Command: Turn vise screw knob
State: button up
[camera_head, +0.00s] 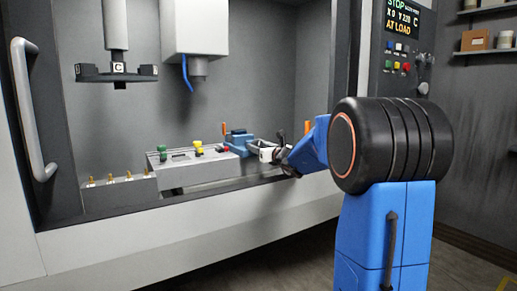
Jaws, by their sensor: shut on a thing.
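A blue vise (238,141) sits inside the booth, behind the right end of the grey fixture block. The vise screw knob (266,154) shows as a small pale piece at the vise's right side, partly covered by my gripper. My gripper (279,153) reaches in from the right over the booth's front sill and is shut on the knob. The fingertips are small and dark here, so the exact grip is hard to see. How far the knob is turned cannot be told.
The grey fixture block (205,170) carries green, yellow and red knobs. A low block with brass pins (118,193) stands at left. A dark tool head (118,72) and a white spindle housing (195,30) hang above. The booth's front sill (200,203) runs below my arm.

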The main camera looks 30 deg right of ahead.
jog(key=shift+m, duration=0.4)
jog(key=o, duration=1)
jog(key=shift+o, duration=0.2)
jog(key=s, duration=1.7)
jog(key=shift+s+d, duration=0.2)
jog(key=shift+d, duration=0.1)
